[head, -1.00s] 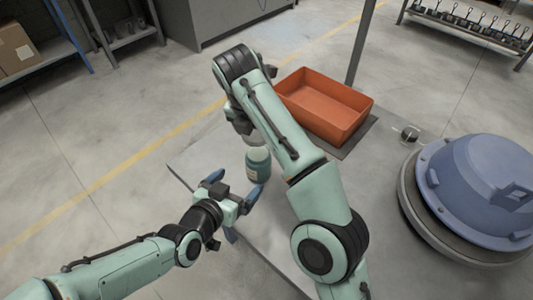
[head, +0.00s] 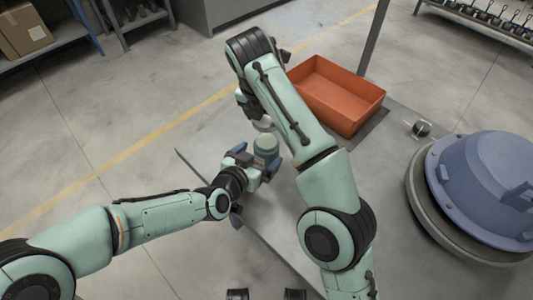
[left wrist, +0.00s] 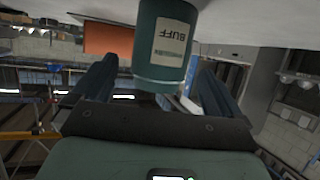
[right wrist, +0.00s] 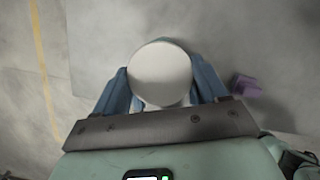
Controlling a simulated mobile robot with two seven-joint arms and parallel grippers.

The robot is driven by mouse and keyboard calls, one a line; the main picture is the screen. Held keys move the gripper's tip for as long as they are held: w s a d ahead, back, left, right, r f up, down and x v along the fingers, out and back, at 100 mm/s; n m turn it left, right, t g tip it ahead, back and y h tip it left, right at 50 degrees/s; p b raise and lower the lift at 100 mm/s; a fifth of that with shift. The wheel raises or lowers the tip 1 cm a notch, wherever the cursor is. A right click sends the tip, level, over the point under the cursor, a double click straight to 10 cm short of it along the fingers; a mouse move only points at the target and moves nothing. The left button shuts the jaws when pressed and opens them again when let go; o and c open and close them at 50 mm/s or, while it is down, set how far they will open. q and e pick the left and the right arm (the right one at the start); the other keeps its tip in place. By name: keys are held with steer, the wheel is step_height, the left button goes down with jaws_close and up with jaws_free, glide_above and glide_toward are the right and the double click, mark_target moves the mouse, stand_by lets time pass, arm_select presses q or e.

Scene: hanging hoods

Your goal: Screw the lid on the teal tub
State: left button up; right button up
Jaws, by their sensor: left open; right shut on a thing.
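The teal tub (head: 266,147) stands upright near the table's left edge. Its label reads BUFF, upside down, in the left wrist view (left wrist: 163,30). My left gripper (head: 258,160) is open, with one finger on each side of the tub; in the left wrist view gaps show between fingers and tub. My right gripper (right wrist: 160,92) is shut on the round white lid (right wrist: 160,72). In the head view the lid (head: 264,125) is just above the tub, partly hidden by my right arm.
An orange crate (head: 318,107) stands on the table (head: 270,220) behind my right arm. A small grey cylinder (head: 421,129) lies right of it. A large blue dome (head: 490,185) on a round base fills the right side. A purple block (right wrist: 246,84) shows in the right wrist view.

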mark_target(267, 140)
arm_select(q)
steer(key=x, duration=0.5)
steer(key=c, duration=1.4)
arm_select(e)
steer(key=shift+f, duration=2.5)
steer(key=shift+f, duration=0.15)
steer(key=shift+f, duration=0.75)
steer(key=shift+f, duration=0.4)
